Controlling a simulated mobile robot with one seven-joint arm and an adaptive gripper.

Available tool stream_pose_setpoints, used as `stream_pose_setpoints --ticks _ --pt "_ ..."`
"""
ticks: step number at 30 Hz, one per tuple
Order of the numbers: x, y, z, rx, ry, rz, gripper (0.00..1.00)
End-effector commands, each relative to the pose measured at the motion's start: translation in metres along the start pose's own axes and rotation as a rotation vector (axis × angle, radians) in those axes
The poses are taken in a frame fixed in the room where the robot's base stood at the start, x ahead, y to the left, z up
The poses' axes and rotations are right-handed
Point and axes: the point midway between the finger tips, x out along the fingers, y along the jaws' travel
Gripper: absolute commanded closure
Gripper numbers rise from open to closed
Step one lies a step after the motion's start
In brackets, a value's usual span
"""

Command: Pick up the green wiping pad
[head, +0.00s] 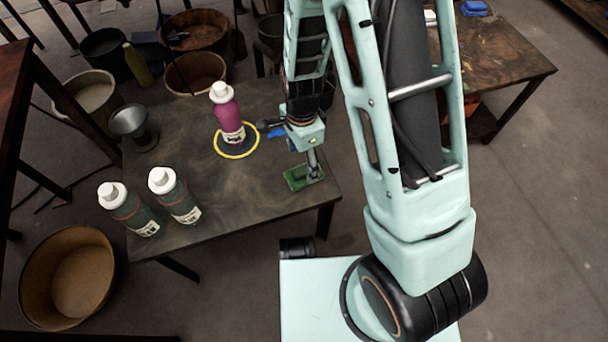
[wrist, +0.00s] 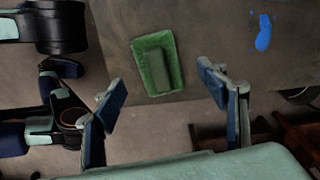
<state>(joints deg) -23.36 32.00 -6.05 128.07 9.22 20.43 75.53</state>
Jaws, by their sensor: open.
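The green wiping pad (head: 298,179) lies near the front right corner of the dark table (head: 240,200), partly hidden by my gripper in the head view. In the wrist view the pad (wrist: 155,64) is a green rectangle with a darker raised block on top. It lies ahead of my gripper (wrist: 157,88), roughly between the two fingers in the picture. The fingers are spread wide with blue inner pads, and nothing is between them. My gripper is above the pad; the exact height is hard to tell.
A magenta bottle (head: 229,117) stands on a yellow-ringed dark disc (head: 238,153). Two dark bottles (head: 130,212) (head: 174,194) with white caps stand at the table's front left. A metal funnel-like cup (head: 134,127) stands at the left edge.

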Motion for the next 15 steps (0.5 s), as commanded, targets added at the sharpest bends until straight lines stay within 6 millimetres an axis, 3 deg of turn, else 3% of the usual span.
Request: stream_pose_setpoints --ticks 11,15 --pt "0.047 0.004 0.0 0.0 0.0 0.001 0.33" --pt "0.052 0.003 0.0 -0.001 0.0 -0.002 0.33"
